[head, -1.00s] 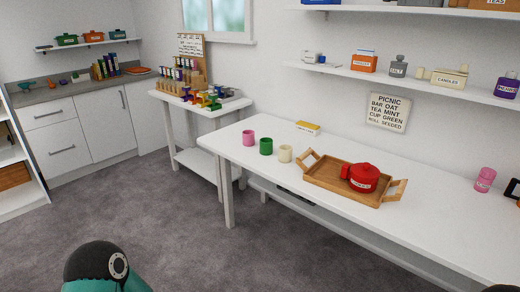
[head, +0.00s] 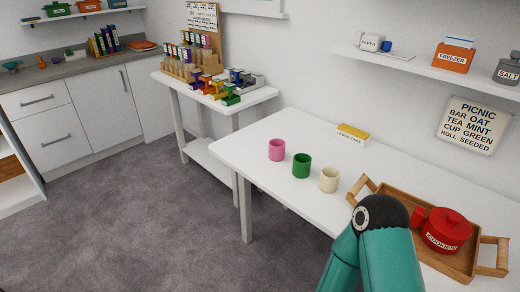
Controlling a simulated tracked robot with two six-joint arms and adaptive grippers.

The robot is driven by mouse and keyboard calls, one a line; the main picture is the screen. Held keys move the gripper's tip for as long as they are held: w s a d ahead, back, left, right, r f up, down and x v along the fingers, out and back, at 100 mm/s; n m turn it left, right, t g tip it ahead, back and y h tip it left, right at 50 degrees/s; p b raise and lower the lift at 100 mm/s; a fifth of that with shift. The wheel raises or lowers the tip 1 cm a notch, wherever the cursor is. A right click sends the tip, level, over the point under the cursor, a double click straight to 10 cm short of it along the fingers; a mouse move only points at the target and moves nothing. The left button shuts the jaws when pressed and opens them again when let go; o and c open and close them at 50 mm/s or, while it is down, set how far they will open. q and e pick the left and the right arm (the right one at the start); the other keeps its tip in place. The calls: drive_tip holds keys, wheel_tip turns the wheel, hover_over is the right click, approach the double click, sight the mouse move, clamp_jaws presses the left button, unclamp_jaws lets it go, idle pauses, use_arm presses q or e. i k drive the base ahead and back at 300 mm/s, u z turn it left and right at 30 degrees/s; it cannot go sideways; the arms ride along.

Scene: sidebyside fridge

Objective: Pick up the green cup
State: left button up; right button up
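The green cup (head: 302,166) stands upright on the white table (head: 258,140), between a pink cup (head: 277,150) on its left and a cream cup (head: 329,180) on its right. The three cups stand apart in a row near the table's front edge. A teal arm link of mine with a black joint shows at the bottom right, in front of the tray. Neither of my grippers is in view.
A wooden tray (head: 386,195) with a red cookies pot (head: 446,232) sits right of the cups. A yellow-topped box (head: 352,134) lies behind them. A smaller table (head: 262,96) with coloured items stands at the back left. Grey floor is clear at left.

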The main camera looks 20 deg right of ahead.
sight(301, 161)
drive_tip(key=z, duration=0.05)
drive_tip(key=i, duration=1.15)
drive_tip(key=z, duration=0.45)
